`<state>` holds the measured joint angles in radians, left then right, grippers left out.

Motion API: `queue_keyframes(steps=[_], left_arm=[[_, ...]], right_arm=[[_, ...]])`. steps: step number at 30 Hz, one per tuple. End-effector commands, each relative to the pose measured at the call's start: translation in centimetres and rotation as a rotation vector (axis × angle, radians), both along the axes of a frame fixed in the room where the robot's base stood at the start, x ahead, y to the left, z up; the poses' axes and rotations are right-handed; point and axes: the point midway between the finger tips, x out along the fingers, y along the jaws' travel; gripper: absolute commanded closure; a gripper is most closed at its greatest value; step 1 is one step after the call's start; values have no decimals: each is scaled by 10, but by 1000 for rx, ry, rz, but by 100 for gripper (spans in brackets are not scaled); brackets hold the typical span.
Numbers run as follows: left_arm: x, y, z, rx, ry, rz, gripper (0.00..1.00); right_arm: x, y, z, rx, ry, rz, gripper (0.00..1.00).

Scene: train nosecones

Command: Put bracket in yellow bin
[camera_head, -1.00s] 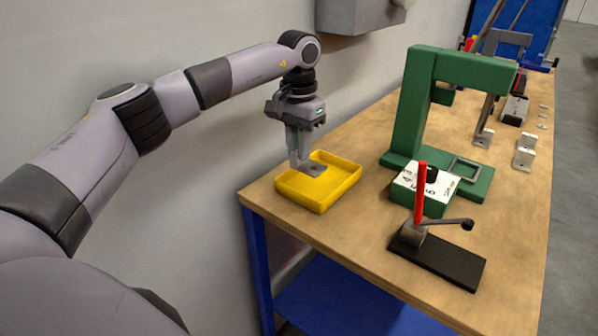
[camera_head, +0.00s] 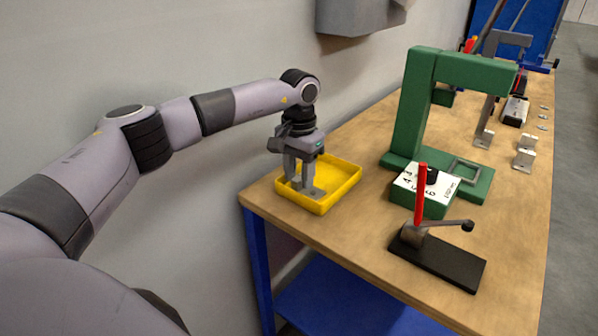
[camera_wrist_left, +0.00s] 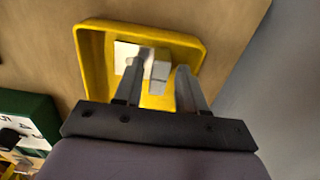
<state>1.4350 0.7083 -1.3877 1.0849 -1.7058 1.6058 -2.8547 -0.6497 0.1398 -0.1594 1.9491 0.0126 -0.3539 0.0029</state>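The yellow bin (camera_head: 347,185) stands at the near left corner of the wooden table. My left gripper (camera_head: 301,184) points down into it. In the left wrist view the fingers are apart, with a gap at the right finger. The light grey bracket (camera_wrist_left: 160,71) lies inside the yellow bin (camera_wrist_left: 88,62), its upright part between the fingers and its flat part behind the left finger. The left finger hides some of the bracket; I cannot tell whether it touches it. My right gripper is not in view.
A green press-like frame (camera_head: 407,115) stands right of the bin, with a white-labelled green block (camera_head: 424,189) at its base. A red-handled clamp on a black base (camera_head: 440,258) sits nearer. More brackets (camera_head: 524,152) lie farther back. A grey box (camera_head: 355,16) hangs on the wall.

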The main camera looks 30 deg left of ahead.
Motion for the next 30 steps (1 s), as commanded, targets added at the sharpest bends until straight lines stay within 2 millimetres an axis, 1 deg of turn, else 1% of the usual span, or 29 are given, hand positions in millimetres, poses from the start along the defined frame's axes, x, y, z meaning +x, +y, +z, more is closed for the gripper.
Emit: queue_keyframes(steps=[8,12,14,17,24,27,30], left_arm=[[0,0,1,0,0,0,55],[0,0,9,0,-2,0,55],[1,0,17,0,-5,0,55],[1,0,36,1,-6,0,55],[1,-1,89,0,-4,-1,55],[1,-1,105,0,-2,-1,55],[1,0,116,0,-1,0,55]], right_arm=[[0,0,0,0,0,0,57],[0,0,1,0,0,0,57],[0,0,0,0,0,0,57],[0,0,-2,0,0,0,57],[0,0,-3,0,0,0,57],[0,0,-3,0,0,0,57],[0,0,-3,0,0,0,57]])
